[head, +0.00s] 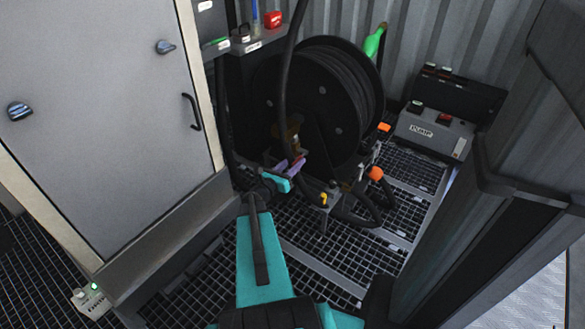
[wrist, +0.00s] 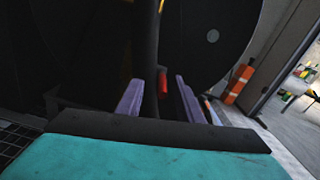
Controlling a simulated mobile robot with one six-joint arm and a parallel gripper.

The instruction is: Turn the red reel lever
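The black hose reel (head: 345,85) stands against the back wall, and its dark disc (wrist: 212,37) fills much of the wrist view. A small red piece (wrist: 163,81), apparently the reel lever, shows in the wrist view between my fingers, partly behind a dark upright hose (wrist: 147,55). I cannot make it out in the head view. My gripper (head: 291,168) has purple fingers and is low in front of the reel. In the wrist view my gripper (wrist: 160,98) has its fingers apart. I cannot tell whether either touches the hose or red piece.
A grey cabinet (head: 105,110) stands to the left. A pump control box (head: 434,132) is at the right. Orange-handled fittings (head: 375,173) and a yellow-topped valve (head: 323,198) stand close right of my gripper. A dark hose (head: 288,70) hangs before the reel. The floor is open grating.

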